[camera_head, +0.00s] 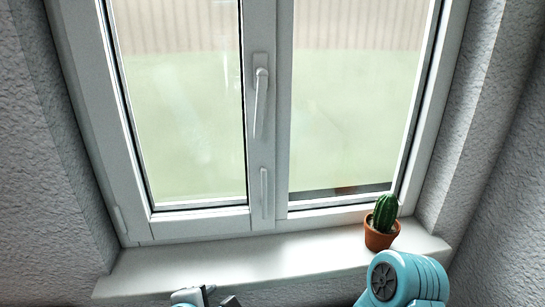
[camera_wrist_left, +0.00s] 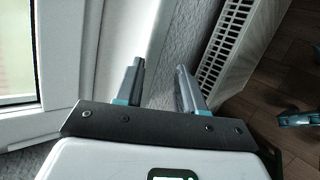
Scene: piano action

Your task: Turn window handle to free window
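The white window handle (camera_head: 260,100) sits on the middle frame post between two panes and hangs almost straight down. The double window (camera_head: 175,222) appears closed. My left gripper (camera_head: 219,298) is at the bottom edge of the head view, in front of the sill and well below the handle, not touching it. In the left wrist view my left gripper (camera_wrist_left: 160,80) has its two dark fingers apart with nothing between them. The handle does not show in the left wrist view. My right gripper is not in view.
A small cactus in a terracotta pot (camera_head: 381,236) stands on the right of the white sill (camera_head: 240,258). The rest of the sill is clear. A slim vertical grip (camera_head: 264,193) is below the handle. A radiator (camera_wrist_left: 232,40) and wooden floor (camera_wrist_left: 290,65) show in the left wrist view.

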